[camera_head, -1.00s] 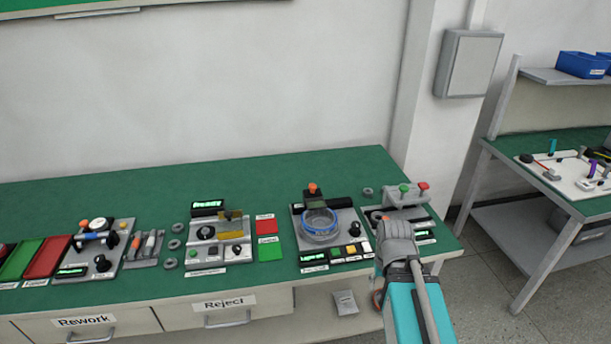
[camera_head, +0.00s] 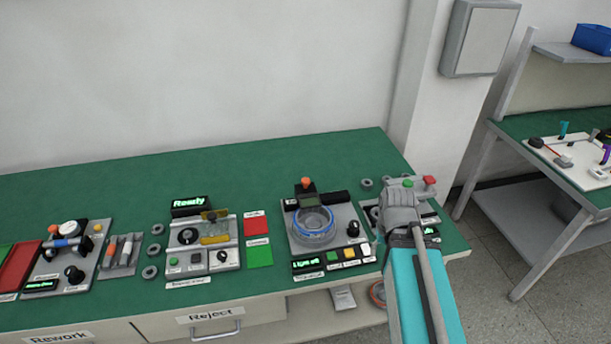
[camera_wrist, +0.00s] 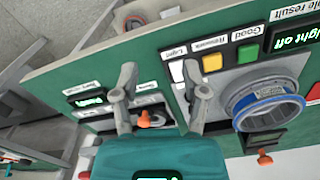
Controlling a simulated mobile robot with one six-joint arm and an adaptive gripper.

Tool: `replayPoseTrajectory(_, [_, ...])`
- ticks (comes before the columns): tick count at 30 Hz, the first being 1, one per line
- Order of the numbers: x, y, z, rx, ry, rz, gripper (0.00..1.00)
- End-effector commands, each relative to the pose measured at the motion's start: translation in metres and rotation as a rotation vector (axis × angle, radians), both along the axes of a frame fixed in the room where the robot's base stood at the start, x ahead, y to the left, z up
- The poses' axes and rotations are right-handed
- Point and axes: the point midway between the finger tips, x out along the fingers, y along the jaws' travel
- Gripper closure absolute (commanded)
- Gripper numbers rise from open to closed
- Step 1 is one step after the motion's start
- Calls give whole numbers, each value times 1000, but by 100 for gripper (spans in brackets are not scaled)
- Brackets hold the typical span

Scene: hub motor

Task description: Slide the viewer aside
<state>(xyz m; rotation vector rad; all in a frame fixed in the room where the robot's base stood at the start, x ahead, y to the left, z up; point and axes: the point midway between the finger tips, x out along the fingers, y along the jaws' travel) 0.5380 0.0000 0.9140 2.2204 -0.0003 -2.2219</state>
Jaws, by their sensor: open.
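The light station (camera_head: 345,215) has a round clear piece with a blue rim (camera_head: 313,228), an orange knob (camera_head: 306,182) behind it and a "Light off" display (camera_head: 307,265). The blue-rimmed piece is at the right in the wrist view (camera_wrist: 262,107). Another station, with a lit "Ready" display (camera_head: 188,202), carries a yellow see-through plate (camera_head: 214,230). I cannot tell for sure which piece is the viewer. My gripper (camera_wrist: 160,72) is open and empty, above the bench edge. In the head view my arm hides its fingers, right of the light station.
A rightmost station (camera_head: 428,208) with red and green knobs is partly behind my arm. Yellow (camera_wrist: 212,62) and green buttons line the light station's front. Loose grey rings and red and green squares (camera_head: 256,224) lie on the green bench (camera_head: 110,190). The rear bench strip is clear.

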Motion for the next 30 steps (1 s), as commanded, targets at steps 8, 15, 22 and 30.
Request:
replayPoseTrajectory(8, [0, 0, 0, 0, 0, 0, 43])
replayPoseTrajectory(15, [9, 4, 6, 0, 0, -10, 21])
replayPoseTrajectory(22, [52, 23, 33, 0, 0, -71, 21])
replayPoseTrajectory(30, [136, 83, 84, 0, 0, -217, 21])
